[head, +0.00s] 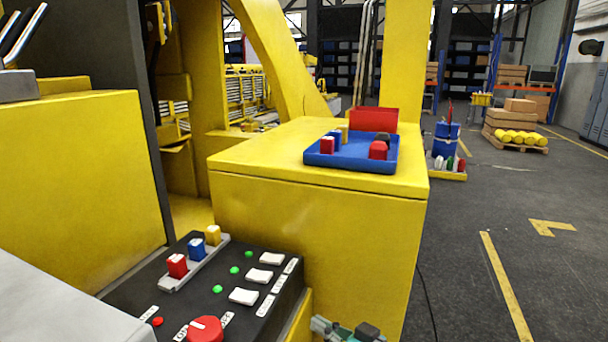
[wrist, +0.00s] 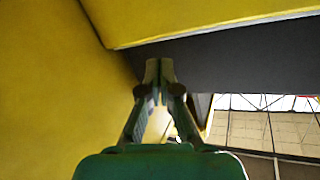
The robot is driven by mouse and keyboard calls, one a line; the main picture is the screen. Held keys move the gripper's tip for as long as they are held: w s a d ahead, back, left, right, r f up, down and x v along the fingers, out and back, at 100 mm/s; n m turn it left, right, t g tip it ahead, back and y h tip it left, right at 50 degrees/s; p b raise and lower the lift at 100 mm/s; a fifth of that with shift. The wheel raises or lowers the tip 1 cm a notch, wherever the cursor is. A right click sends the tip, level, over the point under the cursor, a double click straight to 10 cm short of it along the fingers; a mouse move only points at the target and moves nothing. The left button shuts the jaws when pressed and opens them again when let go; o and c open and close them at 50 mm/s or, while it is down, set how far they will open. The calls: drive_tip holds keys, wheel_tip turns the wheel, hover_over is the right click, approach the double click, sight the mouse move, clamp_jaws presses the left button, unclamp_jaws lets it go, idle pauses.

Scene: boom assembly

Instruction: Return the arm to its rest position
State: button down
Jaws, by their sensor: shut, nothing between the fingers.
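My gripper (wrist: 159,75) shows in the wrist view with its green body at the bottom and its two fingertips together. It is shut and nothing is held between the fingers. Yellow surfaces and a dark beam lie beyond it, and I see no gap closed by contact. In the head view only a small grey-green part of my arm shows at the bottom edge. My gripper cannot be made out there.
A blue tray (head: 349,163) with red, blue, yellow and dark blocks sits on a yellow cabinet (head: 300,222). A control panel (head: 192,278) carries a grey rack with red, blue and yellow blocks, white switches and a red knob (head: 205,329). Open floor (head: 520,262) lies right.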

drive_tip(key=s+d+f+m+t+h, duration=0.1)
drive_tip(key=s+d+f+m+h, duration=0.35)
drive_tip(key=s+f, duration=0.55)
drive_tip(key=s+d+f+m+t+h, duration=0.2)
drive_tip(key=s+d+f+m+h, duration=0.15)
drive_tip(key=s+d+f, duration=0.45)
drive_tip(key=s+d+r+n+h, duration=0.1)
drive_tip(key=s+r+h, duration=0.1)
drive_tip(key=s, duration=1.2)
drive_tip(key=s+d+r+h, duration=0.1)
drive_tip(key=s+r+h, duration=0.1)
drive_tip(key=s, duration=1.1)
drive_tip(key=shift+s+r+n+t, duration=0.3)
drive_tip(key=shift+s+r+n, duration=0.05)
drive_tip(key=shift+r+n, duration=0.05)
drive_tip(key=shift+d, duration=0.1)
